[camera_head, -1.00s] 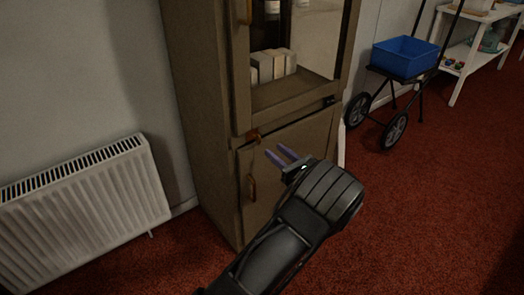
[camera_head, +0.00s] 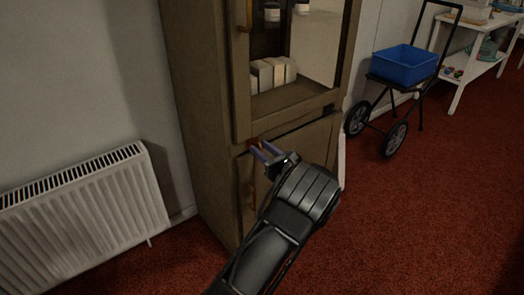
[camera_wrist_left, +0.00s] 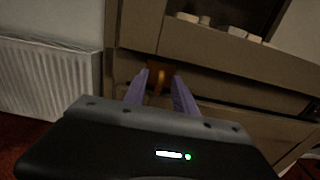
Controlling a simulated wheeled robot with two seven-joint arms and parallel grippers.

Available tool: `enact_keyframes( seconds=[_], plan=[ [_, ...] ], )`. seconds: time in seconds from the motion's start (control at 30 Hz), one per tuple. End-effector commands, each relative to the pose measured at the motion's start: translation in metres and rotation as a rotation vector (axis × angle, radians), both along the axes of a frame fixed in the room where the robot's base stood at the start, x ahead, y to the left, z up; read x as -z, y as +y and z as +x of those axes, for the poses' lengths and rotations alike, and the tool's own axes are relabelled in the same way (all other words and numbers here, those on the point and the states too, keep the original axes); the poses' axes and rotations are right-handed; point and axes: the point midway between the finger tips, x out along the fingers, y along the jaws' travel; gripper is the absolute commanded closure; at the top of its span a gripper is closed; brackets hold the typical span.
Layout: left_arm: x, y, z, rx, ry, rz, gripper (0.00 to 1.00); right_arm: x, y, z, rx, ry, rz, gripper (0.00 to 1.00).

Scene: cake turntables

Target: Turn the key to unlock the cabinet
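The cabinet (camera_head: 200,120) is tall and brown, with a glazed upper door and a solid lower door. A small orange-brown key (camera_head: 254,141) sits at the top left of the lower door; it also shows in the left wrist view (camera_wrist_left: 161,77). My left gripper (camera_head: 260,150) is at the key, its two purple fingers apart. In the left wrist view my left gripper (camera_wrist_left: 160,88) has one finger on each side of the key. I cannot tell whether either finger touches it. My right gripper is in neither view.
A lower door handle (camera_head: 252,190) is just below the key, close to my left gripper. A white radiator (camera_head: 85,205) stands on the left. A trolley with a blue box (camera_head: 405,64) is to the right. The red carpet (camera_head: 420,220) is clear at front right.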

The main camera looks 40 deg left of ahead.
Motion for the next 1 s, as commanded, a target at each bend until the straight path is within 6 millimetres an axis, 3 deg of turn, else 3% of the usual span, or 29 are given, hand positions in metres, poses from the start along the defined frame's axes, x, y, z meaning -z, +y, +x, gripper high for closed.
enact_keyframes(
  seconds=[0.27, 0.67, 1.0],
  plan=[
    [-0.0002, 0.0012, 0.0005, 0.0, 0.0, 0.0, 0.68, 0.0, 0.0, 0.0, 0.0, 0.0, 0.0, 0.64],
    [0.0, 0.0008, 0.0004, 0.0, 0.0, 0.0, 1.0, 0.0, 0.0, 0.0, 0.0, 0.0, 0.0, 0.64],
    [0.0001, 0.0007, 0.0003, 0.0, 0.0, 0.0, 1.0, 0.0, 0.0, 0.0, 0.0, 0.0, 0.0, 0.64]
  ],
)
